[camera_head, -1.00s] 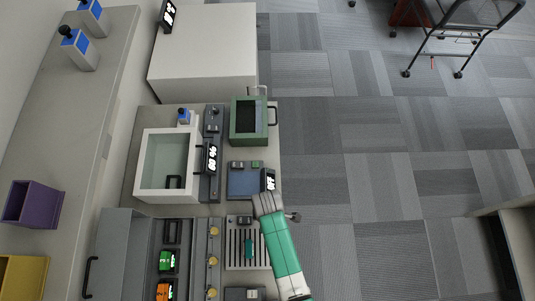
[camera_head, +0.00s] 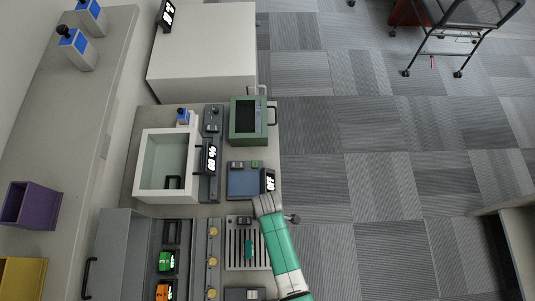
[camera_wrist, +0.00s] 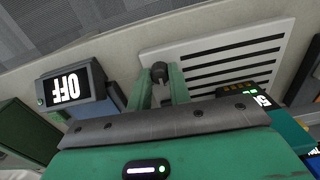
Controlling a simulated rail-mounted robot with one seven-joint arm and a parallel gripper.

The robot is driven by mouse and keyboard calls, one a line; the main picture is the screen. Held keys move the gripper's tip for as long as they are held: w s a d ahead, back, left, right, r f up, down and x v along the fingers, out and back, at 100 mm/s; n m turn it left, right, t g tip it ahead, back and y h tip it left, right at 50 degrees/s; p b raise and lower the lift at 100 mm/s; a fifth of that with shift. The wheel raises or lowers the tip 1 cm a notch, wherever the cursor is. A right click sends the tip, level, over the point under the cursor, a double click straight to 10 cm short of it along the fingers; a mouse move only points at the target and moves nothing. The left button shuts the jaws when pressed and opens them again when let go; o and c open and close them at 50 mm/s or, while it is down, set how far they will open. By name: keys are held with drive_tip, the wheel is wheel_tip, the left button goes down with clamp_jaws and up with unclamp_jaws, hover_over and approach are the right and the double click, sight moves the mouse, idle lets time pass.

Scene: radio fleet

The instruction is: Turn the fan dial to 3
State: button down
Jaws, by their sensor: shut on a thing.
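A small dark round dial (camera_wrist: 160,70) sits at the edge of a white slatted panel (camera_wrist: 246,52) in the wrist view. The two green fingers of my gripper (camera_wrist: 162,86) stand on either side of it, shut on it. Which number the dial points to cannot be read. The slatted panel also shows in the head view (camera_head: 236,262), just left of my green arm. There my gripper (camera_head: 262,204) is at the panel's upper right corner, and its fingertips and the dial are hidden.
A dark display (camera_wrist: 73,85) reading OFF stands left of my gripper in the wrist view. A second lit display (camera_wrist: 262,101) is partly hidden at right. A green box-like appliance (camera_head: 248,121) and a white glass-topped one (camera_head: 167,162) stand further up the counter.

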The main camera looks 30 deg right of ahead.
drive_tip(key=m+p, duration=0.1)
drive_tip(key=m, duration=0.3)
drive_tip(key=shift+r, duration=0.1)
drive_tip(key=shift+m+p, duration=0.45)
drive_tip(key=shift+m, duration=1.75)
drive_tip(key=c, duration=1.3)
unclamp_jaws()
wheel_tip(320, 180, up, 8)
drive_tip(key=shift+f+p, duration=0.15)
drive_tip(key=shift+p, duration=0.45)
